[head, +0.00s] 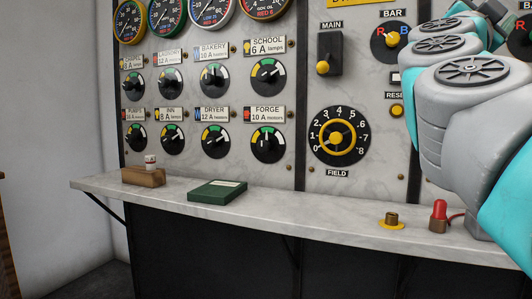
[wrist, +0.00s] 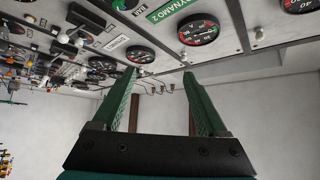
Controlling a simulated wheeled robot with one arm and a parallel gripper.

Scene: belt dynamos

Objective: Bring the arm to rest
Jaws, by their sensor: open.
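My arm (head: 445,115) comes in from the right side of the head view, grey and teal, and covers the right part of the marble switchboard panel (head: 300,180). My gripper is outside the head view. In the wrist view my gripper (wrist: 161,75) shows two green ribbed fingers spread apart, with nothing between them. Beyond the fingers are a plain pale wall and the tilted panel with round gauges (wrist: 199,30) and a green "DYNAMO 2" label (wrist: 175,9). The fingertips appear clear of the panel, though the distance is hard to judge.
A marble shelf (head: 310,226) runs below the panel. On it are a wooden block (head: 143,178) with a small white piece, a green book (head: 217,191), a yellow-based brass socket (head: 391,221) and a red lamp (head: 439,210) near my arm. A field dial (head: 338,136) and several knobs project.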

